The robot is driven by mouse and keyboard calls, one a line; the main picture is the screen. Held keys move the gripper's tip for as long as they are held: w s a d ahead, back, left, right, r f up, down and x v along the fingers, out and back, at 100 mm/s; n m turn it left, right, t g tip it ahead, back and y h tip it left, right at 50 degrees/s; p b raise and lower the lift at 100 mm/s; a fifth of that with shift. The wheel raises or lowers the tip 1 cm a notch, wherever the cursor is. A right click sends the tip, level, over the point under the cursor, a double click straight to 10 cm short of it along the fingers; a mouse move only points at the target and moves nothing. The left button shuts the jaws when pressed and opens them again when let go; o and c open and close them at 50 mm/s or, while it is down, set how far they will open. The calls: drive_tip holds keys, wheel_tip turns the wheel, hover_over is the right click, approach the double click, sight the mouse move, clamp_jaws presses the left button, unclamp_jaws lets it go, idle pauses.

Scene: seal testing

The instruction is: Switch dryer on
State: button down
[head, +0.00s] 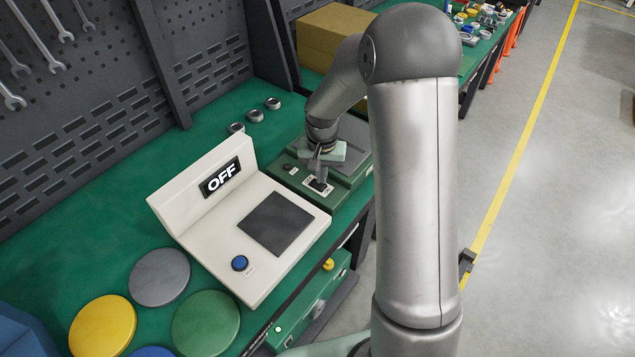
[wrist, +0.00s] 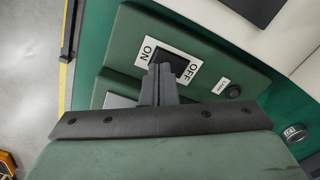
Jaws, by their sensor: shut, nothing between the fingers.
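The dryer (head: 345,200) is a green box on the bench, right of the white device in the head view. Its sloped green panel (wrist: 128,45) carries a black rocker switch (wrist: 176,64) on a white plate marked ON and OFF. In the wrist view, ON is at the upper left and OFF at the right. My gripper (wrist: 163,70) is shut and empty, its fingertips over the switch, hiding part of it. I cannot tell whether they touch it. In the head view, my gripper (head: 320,177) points down at the switch plate (head: 317,187).
A white device (head: 200,235) with an OFF display (head: 221,178) and blue button (head: 239,263) stands close on the left. A small black knob (wrist: 234,91) sits beside the switch. Metal rings (head: 255,116) lie behind. Coloured discs (head: 205,322) lie at the front left.

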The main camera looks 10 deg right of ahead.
sight(321, 186)
drive_tip(key=shift+f+b, duration=0.8)
drive_tip(key=shift+f, duration=0.2)
idle(0.6)
drive_tip(key=shift+r, duration=0.15)
drive_tip(key=shift+r+p, duration=2.1)
drive_tip(key=shift+r, duration=1.3)
